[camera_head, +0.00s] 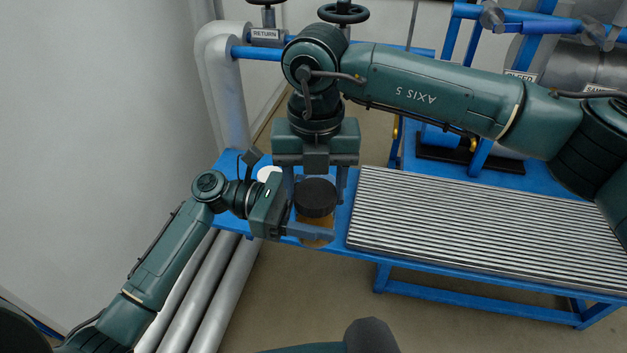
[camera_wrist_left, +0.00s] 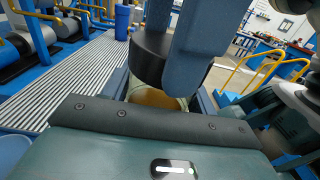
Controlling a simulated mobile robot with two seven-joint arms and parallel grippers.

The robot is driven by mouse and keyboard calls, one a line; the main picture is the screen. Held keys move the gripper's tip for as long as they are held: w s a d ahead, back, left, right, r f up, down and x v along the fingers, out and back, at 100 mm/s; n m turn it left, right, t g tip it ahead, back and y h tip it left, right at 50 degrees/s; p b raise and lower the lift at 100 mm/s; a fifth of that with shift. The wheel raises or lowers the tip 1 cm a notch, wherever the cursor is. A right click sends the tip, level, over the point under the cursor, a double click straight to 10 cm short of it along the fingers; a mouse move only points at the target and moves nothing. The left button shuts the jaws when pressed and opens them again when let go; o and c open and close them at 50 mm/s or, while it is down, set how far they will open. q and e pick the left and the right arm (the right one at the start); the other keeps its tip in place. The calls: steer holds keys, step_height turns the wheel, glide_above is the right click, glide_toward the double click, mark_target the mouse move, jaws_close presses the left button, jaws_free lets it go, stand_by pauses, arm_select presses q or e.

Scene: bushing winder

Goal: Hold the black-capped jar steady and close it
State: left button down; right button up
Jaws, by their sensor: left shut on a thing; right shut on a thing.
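The jar (camera_head: 317,226) has amber contents and stands upright at the front edge of the blue bench. My left gripper (camera_head: 312,230) is shut on the jar's body from the left. The black cap (camera_head: 316,197) is directly above the jar, and my right gripper (camera_head: 315,192) is shut on it from above, one finger on each side. In the left wrist view the black cap (camera_wrist_left: 160,52) is over the amber jar (camera_wrist_left: 155,98), partly hidden by a right-gripper finger. I cannot tell whether the cap is seated on the rim.
A ribbed metal roller surface (camera_head: 480,225) fills the bench to the right. A white round object (camera_head: 268,173) is on the bench behind my left gripper. Large pale pipes (camera_head: 222,95) rise at the left.

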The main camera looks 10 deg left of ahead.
steer(key=o, duration=1)
steer(key=shift+o, duration=0.2)
step_height(320, 180, up, 12)
